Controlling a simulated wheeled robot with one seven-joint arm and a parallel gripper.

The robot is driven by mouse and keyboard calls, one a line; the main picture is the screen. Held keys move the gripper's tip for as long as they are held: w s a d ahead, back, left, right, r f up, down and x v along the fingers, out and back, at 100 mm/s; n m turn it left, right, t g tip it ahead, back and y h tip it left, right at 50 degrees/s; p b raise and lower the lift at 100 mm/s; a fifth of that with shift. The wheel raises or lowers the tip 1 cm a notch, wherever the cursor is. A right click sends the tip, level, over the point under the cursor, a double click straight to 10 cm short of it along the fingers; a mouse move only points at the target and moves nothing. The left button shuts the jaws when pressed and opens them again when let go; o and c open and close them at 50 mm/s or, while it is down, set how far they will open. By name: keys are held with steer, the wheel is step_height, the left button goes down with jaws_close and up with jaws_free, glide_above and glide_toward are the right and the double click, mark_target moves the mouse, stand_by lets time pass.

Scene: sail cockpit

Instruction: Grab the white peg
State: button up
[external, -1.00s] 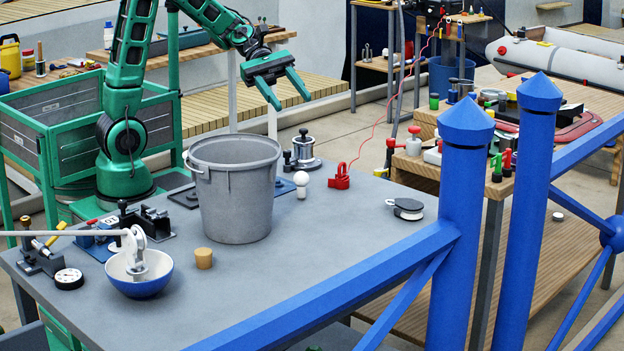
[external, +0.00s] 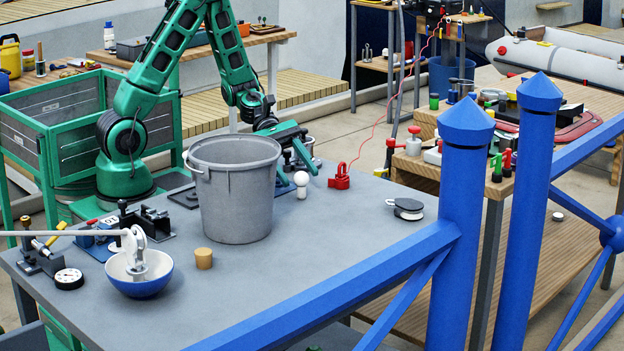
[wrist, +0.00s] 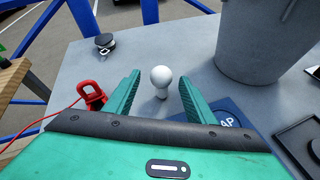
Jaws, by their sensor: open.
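The white peg (external: 301,184) has a round ball top on a narrower stem and stands upright on the grey table, right of the grey bucket. In the wrist view the white peg (wrist: 161,80) stands between and just beyond the two green fingers. My gripper (external: 298,172) is low over the table, open and empty, close behind the peg. In the wrist view my gripper (wrist: 157,92) has a finger on each side of the peg, with a gap on both sides. Whether the fingertips reach past the peg cannot be told.
The grey bucket (external: 235,192) stands close left of the peg. A red shackle-like piece (external: 340,177) lies to its right. A black and white disc (external: 407,208) sits further right. A blue plate (wrist: 222,112) lies beside my right finger in the wrist view.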

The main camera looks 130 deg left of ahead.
mark_target(305, 185)
steer(key=shift+x, duration=3.55)
steer(key=shift+d, duration=0.1)
steer(key=c, duration=1.1)
